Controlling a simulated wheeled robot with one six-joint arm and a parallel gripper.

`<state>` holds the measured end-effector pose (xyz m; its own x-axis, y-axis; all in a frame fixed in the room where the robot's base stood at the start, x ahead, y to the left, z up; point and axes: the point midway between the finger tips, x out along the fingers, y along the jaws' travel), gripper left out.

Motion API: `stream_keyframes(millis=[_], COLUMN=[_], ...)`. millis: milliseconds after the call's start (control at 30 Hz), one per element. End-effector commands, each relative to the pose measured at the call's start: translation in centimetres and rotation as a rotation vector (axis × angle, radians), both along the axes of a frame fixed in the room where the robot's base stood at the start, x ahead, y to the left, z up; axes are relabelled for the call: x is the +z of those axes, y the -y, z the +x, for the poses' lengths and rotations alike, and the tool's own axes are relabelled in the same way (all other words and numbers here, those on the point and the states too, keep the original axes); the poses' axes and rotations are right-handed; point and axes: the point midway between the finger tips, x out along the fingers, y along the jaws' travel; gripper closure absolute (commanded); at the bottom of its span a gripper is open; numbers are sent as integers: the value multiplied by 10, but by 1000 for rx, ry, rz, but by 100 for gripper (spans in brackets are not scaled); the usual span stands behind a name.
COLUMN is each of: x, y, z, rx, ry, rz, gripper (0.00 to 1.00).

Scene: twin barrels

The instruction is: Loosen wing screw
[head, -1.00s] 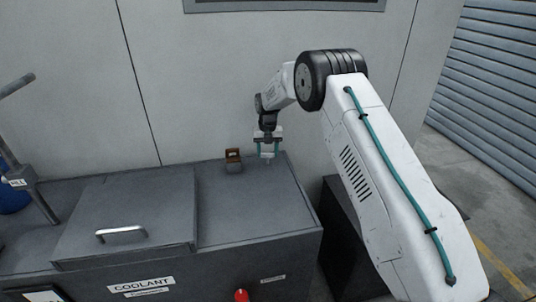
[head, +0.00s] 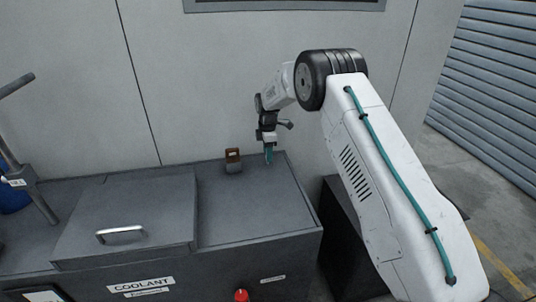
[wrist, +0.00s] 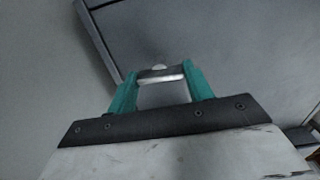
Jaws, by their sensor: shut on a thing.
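My gripper (head: 268,160) points down at the back right of the dark cabinet top (head: 245,205), with its teal fingers seen nearly edge-on in the head view. In the wrist view, my gripper (wrist: 158,80) has a pale metal piece, apparently the wing screw (wrist: 160,76), between its teal fingertips. A small rounded light end shows just beyond it. The fingers are shut on this piece. In the head view the fingers hide the screw, and its threads and seat cannot be made out.
A small brown and dark block (head: 233,160) stands just left of my gripper. A lid with a metal handle (head: 120,234) lies further left, and a grey lever (head: 35,190) rises at the far left. A red knob (head: 241,295) is on the cabinet front. The wall is close behind.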

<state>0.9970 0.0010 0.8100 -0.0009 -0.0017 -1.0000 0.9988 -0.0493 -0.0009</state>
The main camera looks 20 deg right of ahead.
Motion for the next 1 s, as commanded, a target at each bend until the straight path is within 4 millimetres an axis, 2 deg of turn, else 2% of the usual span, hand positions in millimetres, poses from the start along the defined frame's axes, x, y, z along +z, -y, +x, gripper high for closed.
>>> stream_keyframes(millis=[267,300,600,733,1000], x=[29,33,61,69,69], y=[-1,-1,0,0,0], z=[2,2,1,1,1], rx=[2,2,2,2,-1], ry=[6,6,5,2,2], rz=[1,1,1,0,0], gripper=[63,71,71,71,71])
